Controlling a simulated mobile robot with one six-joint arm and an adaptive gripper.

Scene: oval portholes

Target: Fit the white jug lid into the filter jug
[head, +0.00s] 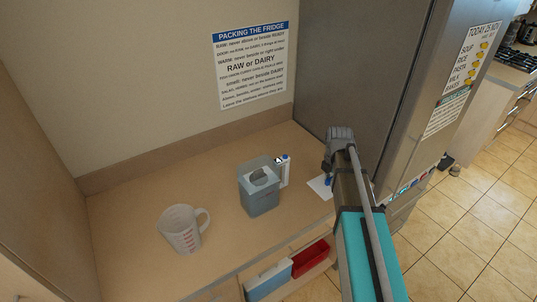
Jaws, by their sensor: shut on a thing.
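The filter jug (260,197) is a blue-grey, square-sided container standing upright on the wooden counter. Its top is open, and a pale rounded opening shows inside it. My gripper (328,172) is to the right of the jug, pointing down. It is shut on what looks like the white jug lid (319,187), a flat white piece with a small blue part at the fingertips. My arm hides the lid's right side. The lid is apart from the jug; I cannot tell its height above the counter.
A clear measuring jug (180,230) with red marks stands left of the filter jug. A white and blue item (283,170) is close at the filter jug's right. A grey fridge (385,80) bounds the right. Blue (268,280) and red (311,257) bins sit below the counter.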

